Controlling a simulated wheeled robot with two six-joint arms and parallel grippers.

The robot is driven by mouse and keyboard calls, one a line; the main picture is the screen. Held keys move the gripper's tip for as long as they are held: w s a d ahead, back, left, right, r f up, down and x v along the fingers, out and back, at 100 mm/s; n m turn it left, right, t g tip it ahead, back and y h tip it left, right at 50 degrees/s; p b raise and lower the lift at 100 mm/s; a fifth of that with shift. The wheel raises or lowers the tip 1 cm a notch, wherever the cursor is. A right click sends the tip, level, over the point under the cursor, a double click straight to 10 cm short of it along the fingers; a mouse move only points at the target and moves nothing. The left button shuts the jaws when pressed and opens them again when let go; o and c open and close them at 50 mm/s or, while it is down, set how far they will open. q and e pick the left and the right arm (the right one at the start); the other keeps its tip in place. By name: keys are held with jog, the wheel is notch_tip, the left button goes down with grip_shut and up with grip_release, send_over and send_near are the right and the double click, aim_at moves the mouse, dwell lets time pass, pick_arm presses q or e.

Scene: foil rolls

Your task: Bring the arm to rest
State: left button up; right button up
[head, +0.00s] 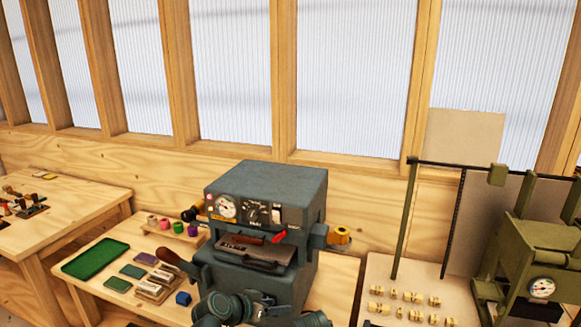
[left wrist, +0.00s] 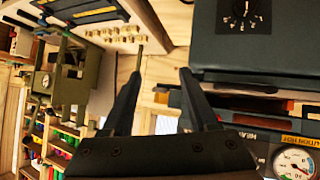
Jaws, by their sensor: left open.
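My left arm shows at the bottom middle of the head view, in front of the grey press (head: 265,190); its fingertips are not clear there. In the left wrist view my left gripper (left wrist: 162,62) has its two black fingers spread apart with nothing between them. The press also shows at the right of the left wrist view (left wrist: 290,40), beside the fingers. A yellow roll (head: 341,236) sits on the right side of the press. Several small coloured foil rolls (head: 179,227) stand on a wooden rack left of the press. My right gripper is not in view.
A green tray (head: 96,258), several small pads (head: 132,271) and a blue block (head: 183,299) lie on the wooden table left of the press. An olive machine (head: 535,260) and several brass pieces (head: 405,295) stand at the right. A ribbed window wall closes the back.

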pick_arm(q)
jog(key=s+a+f+n+g+y, duration=0.65)
jog(key=s+a+f+y, duration=0.2)
jog(key=s+a, duration=0.35)
jog(key=s+d+m+g, duration=0.2)
jog(key=s+d+m, duration=0.2)
jog(key=d, duration=0.7)
jog(key=shift+s+f, duration=0.35)
jog(key=shift+s, duration=0.6)
